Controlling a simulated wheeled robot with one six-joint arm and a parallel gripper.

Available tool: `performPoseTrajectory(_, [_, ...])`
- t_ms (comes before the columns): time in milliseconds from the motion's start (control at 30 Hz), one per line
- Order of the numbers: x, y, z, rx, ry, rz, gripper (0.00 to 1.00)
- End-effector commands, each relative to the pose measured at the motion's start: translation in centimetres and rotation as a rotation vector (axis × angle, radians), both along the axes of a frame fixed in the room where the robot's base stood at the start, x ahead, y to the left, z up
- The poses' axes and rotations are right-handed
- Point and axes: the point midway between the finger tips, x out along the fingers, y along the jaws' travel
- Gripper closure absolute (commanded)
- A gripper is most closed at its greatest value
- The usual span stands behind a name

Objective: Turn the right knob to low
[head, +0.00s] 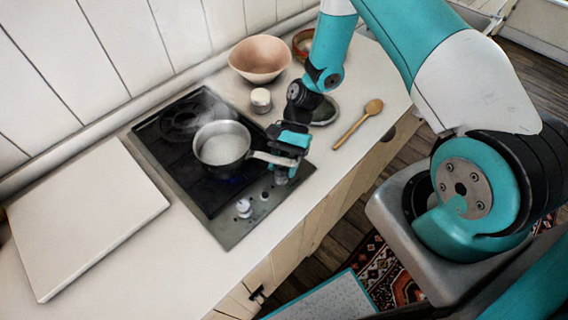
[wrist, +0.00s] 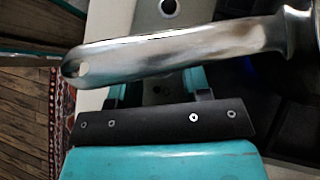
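The dark hob (head: 180,150) is set in the counter, with a steel front panel. A grey shape (head: 281,176) just below my gripper may be the right knob, mostly covered. A steel saucepan (head: 222,146) stands on the front burner, with a blue glow beneath. Its handle reaches to my gripper (head: 287,150) and crosses the wrist view (wrist: 180,48) over my fingertips. My gripper (wrist: 160,88) has its fingers apart with no object visible between them; the tips are hidden.
A pink bowl (head: 260,58), a small white jar (head: 261,99) and a wooden spoon (head: 358,124) sit on the counter behind and right of the hob. A white board (head: 80,220) lies to the left. The saucepan handle is very close to my gripper.

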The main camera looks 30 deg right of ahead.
Motion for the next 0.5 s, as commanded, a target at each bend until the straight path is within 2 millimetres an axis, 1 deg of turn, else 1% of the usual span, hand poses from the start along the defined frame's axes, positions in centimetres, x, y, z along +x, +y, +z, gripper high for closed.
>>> performPoseTrajectory(167, [0.1,-0.1,0.1,0.000,0.001,-0.001,0.56])
performPoseTrajectory(267, [0.5,-0.5,0.5,0.000,-0.002,-0.001,0.56])
performPoseTrajectory(367, [1.3,-1.5,1.6,0.000,-0.005,-0.003,0.56])
performPoseTrajectory(500, [2.8,-3.4,3.9,-0.002,-0.007,-0.004,0.56])
